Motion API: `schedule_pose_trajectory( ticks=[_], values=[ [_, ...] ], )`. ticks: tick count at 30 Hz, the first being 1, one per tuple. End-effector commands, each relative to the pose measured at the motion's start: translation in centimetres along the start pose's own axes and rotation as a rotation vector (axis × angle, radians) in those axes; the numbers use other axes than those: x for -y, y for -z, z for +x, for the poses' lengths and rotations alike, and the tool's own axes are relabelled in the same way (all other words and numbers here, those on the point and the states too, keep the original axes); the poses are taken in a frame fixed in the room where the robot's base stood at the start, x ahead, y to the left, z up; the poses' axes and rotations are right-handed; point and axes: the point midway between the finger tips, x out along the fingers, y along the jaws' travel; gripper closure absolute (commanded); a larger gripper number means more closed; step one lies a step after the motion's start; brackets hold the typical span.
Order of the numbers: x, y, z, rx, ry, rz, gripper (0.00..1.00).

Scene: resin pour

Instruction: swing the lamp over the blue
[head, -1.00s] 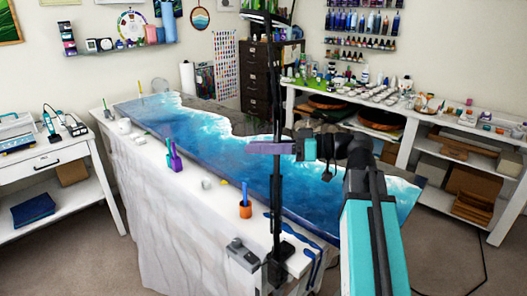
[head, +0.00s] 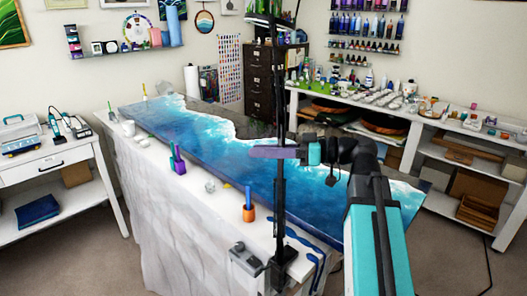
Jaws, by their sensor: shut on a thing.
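The blue resin (head: 215,145) spreads along the tabletop, with a white foamy band. My gripper (head: 277,152) reaches in from the right at mid-height of the post, over the blue. A flat purple piece extends left from its teal body, across the post. It is shut at the post; the exact contact is hard to see.
An orange cup (head: 249,212) and a purple holder (head: 178,160) stand on the white-draped table edge. A grey clamp (head: 245,259) sits left of the post's foot. A white shelf unit (head: 420,145) lines the right wall, and a white side table (head: 62,165) stands at left.

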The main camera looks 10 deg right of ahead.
Motion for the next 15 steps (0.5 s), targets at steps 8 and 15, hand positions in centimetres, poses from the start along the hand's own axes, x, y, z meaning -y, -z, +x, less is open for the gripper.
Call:
schedule_pose_trajectory(
  ticks=[8, 15],
  values=[
    [1.19, -0.37, 0.11, 0.009, 0.031, -0.001, 0.58],
    [0.96, -0.3, 0.05, 0.009, 0.028, -0.001, 0.53]
  ],
)
